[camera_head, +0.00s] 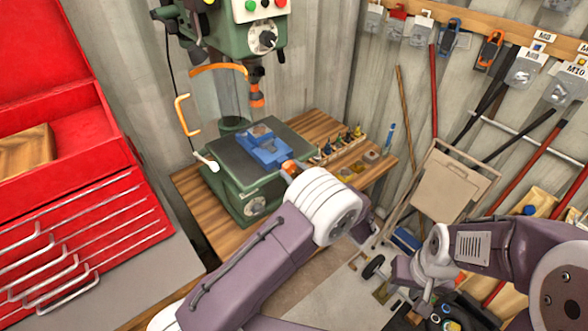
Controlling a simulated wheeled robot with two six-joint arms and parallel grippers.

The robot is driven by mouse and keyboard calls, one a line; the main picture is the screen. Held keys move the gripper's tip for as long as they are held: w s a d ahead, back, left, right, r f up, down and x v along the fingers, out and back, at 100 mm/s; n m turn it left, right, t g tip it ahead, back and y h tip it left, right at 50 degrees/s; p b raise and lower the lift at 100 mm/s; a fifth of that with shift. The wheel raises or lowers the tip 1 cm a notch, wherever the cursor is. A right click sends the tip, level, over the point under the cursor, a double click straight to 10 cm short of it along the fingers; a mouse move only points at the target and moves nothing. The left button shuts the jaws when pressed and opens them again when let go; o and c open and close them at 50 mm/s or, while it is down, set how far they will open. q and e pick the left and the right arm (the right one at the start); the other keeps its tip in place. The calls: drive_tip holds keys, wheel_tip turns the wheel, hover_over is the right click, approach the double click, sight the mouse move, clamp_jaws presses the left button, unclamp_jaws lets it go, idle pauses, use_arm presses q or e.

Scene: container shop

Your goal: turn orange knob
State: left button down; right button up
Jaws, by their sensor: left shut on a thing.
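The orange knob (287,166) sticks out from the front right of the blue vise (264,146) on the green drill press table. My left arm reaches in from the bottom. Its white wrist hides most of my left gripper (292,175), which is shut on the orange knob. The fingers barely show, and I cannot tell how the knob is turned. My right arm comes in from the right. My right gripper (421,287) is low, over the floor, well away from the vise, and its jaws are not clear.
A wooden bench (200,205) carries the press and a rack of bits (340,145). A red tool chest (80,230) stands left. A folding chair (440,185) stands right.

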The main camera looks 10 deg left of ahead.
idle(0.6)
use_arm(q)
drive_tip(key=c, duration=0.9)
unclamp_jaws()
drive_tip(key=shift+c, duration=0.2)
drive_tip(key=shift+d, duration=0.1)
